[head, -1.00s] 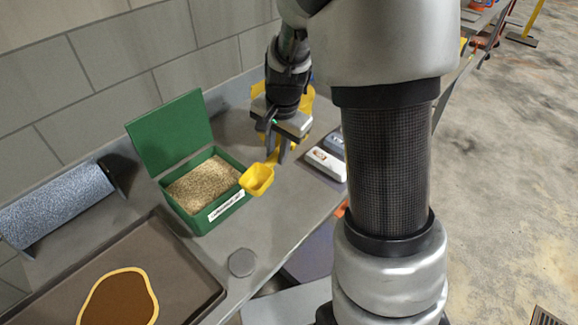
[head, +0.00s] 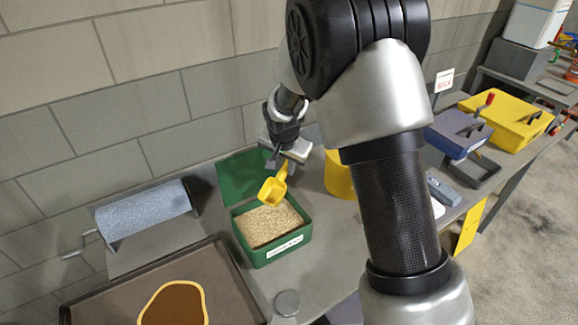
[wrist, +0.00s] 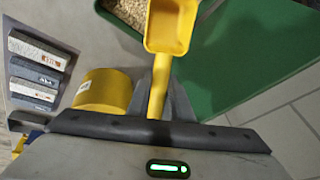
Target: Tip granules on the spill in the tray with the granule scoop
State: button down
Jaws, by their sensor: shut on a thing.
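My gripper (head: 280,166) is shut on the handle of the yellow granule scoop (head: 271,191). It holds the scoop above the back part of the open green box, and the scoop also shows in the wrist view (wrist: 171,24). I see no granules in the scoop. The green box (head: 285,254) is full of tan granules (head: 268,222), and its lid stands open at the back. The dark tray (head: 222,279) is at the lower left, cut off by the frame. In it lies the brown spill (head: 177,305) with a yellow-orange edge.
A grey-blue roll (head: 145,212) on a stand is at the left by the wall. A small grey disc (head: 287,303) lies in front of the box. A yellow round container (head: 341,176) stands right of the box. A blue case (head: 458,133) and a yellow case (head: 508,118) are further right.

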jog(key=shift+s+a+f+t+h+b, duration=0.25)
jog(key=shift+s+f+t+b, duration=0.25)
jog(key=shift+b, duration=1.75)
jog(key=shift+s+a+f+t+h+b, duration=0.35)
jog(key=shift+f+b, duration=0.35)
jog(key=shift+b, duration=1.55)
jog(key=f+b, duration=0.3)
jog(key=shift+w+d+f+b, duration=0.2)
jog(key=shift+d+f+b, duration=0.05)
jog(key=shift+f+b, duration=0.15)
jog(key=shift+f+b, duration=0.3)
jog(key=shift+b, duration=0.15)
jog(key=shift+r, duration=0.15)
jog(key=shift+r+p, duration=1.7)
jog(key=shift+r, duration=1.65)
